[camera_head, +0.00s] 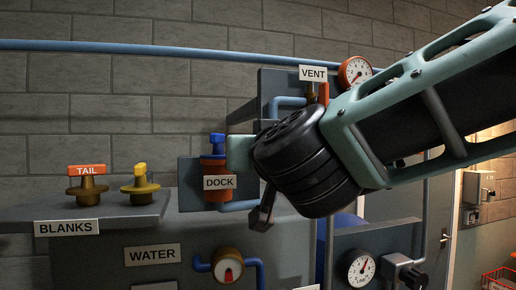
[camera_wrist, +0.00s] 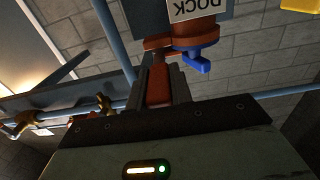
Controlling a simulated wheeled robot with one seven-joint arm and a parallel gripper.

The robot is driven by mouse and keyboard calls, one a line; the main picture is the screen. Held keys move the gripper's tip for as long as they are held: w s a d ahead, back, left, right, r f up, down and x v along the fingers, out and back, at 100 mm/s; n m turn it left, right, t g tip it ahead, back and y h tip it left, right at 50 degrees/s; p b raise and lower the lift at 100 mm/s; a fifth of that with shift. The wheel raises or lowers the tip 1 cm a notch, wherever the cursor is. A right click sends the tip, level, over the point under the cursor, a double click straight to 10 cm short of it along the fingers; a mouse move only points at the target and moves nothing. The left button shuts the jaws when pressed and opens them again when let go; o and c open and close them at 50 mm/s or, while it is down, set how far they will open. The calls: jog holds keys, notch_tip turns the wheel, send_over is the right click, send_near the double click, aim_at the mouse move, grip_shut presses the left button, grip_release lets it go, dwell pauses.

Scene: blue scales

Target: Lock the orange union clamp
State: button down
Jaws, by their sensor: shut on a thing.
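The orange union clamp (camera_head: 214,196) sits at the DOCK station, partly covered by the DOCK label, with a blue handle (camera_head: 217,145) above it. In the wrist view the picture is turned over; the orange collar (camera_wrist: 160,43) shows near the top with the blue handle (camera_wrist: 200,62) beside it. My gripper (camera_wrist: 160,85) is shut on an orange bar (camera_wrist: 158,88), which appears to be the clamp's lever, next to the collar. In the head view my gripper (camera_head: 240,150) reaches the clamp from the right; its fingertips are hard to make out there.
A shelf labelled BLANKS (camera_head: 120,212) holds a TAIL plug (camera_head: 88,190) and a yellow-topped plug (camera_head: 140,180) at left. A VENT label (camera_head: 313,73) and a gauge (camera_head: 355,72) stand close behind my arm.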

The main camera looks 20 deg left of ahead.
jog(key=shift+r, duration=0.1)
jog(key=c, duration=1.2)
grip_release()
jog(key=shift+c, duration=0.2)
jog(key=b+v, duration=0.5)
jog(key=v, duration=1.2)
jog(key=shift+s+b, duration=0.2)
jog(key=shift+b, duration=0.1)
jog(key=shift+d, duration=0.1)
